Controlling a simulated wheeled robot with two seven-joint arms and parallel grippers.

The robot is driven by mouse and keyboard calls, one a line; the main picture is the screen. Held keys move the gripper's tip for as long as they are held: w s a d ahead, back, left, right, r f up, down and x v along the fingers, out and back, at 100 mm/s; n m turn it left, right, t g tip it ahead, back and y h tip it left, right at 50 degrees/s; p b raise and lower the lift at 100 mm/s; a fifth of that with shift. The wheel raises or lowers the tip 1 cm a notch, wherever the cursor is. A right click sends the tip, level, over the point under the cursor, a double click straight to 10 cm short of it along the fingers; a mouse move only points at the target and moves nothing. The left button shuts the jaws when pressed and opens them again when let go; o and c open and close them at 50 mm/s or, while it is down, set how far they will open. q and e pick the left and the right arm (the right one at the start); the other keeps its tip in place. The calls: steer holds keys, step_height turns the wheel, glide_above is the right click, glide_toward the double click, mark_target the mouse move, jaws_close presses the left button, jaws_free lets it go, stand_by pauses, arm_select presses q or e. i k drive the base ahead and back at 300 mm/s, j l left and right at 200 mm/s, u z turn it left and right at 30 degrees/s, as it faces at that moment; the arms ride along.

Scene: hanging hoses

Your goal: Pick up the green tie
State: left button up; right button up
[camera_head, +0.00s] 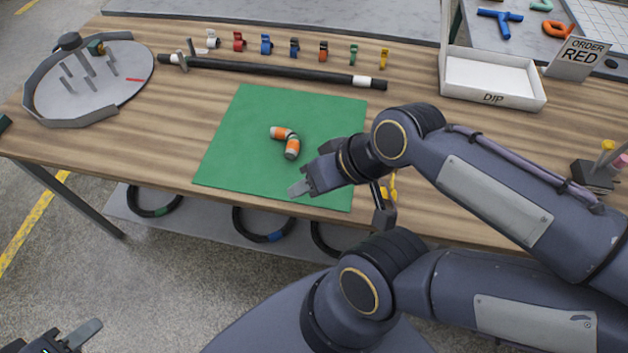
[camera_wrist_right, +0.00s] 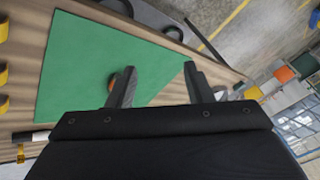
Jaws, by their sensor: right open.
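The green tie (camera_head: 353,53) is a small green clip standing in a row of coloured ties along the back of the table, between an orange tie (camera_head: 323,51) and a yellow tie (camera_head: 384,58). My right gripper (camera_head: 302,187) is over the front edge of the green mat, well apart from the green tie. In the right wrist view its two fingers (camera_wrist_right: 157,88) are spread with nothing held between them. My left gripper (camera_head: 66,338) is at the bottom left corner, cut off by the frame, away from the table; its jaw opening is unclear.
An orange-and-grey elbow fitting (camera_head: 287,141) lies on the green mat (camera_head: 235,150). A long black bar (camera_head: 270,71) lies in front of the ties. A round grey tray (camera_head: 95,95) is left, a white DIP box (camera_head: 490,80) right. Hoses (camera_head: 263,229) hang under the front edge.

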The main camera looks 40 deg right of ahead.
mark_target(355, 48)
steer(key=z, duration=1.6)
